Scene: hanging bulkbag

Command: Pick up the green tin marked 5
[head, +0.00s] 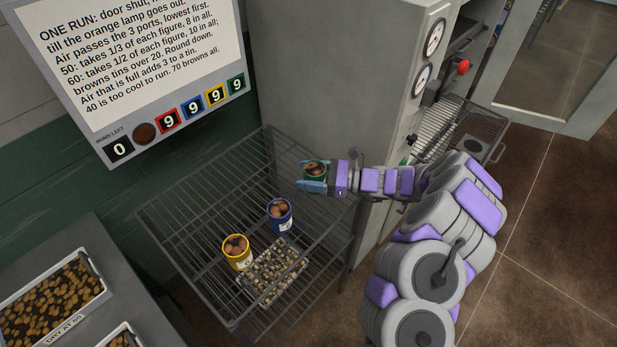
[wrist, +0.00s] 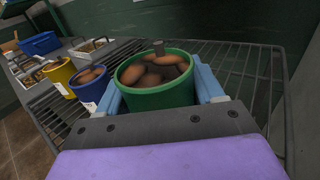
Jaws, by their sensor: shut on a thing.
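A green tin (head: 315,170) full of brown pieces is held between the blue fingers of my gripper (head: 313,178), over the right back part of the wire rack. In the wrist view the green tin (wrist: 157,80) sits between the two fingers, upright or nearly so, its rim and contents facing up. Its number is not visible. From these frames I cannot tell whether its base touches the rack.
On the wire rack (head: 178,200) stand a blue tin (head: 280,216) and a yellow tin (head: 237,252), beside a speckled tray (head: 268,275). A board (head: 135,70) hangs behind. A grey cabinet (head: 320,75) stands close to my gripper. Trays (head: 50,305) lie at lower left.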

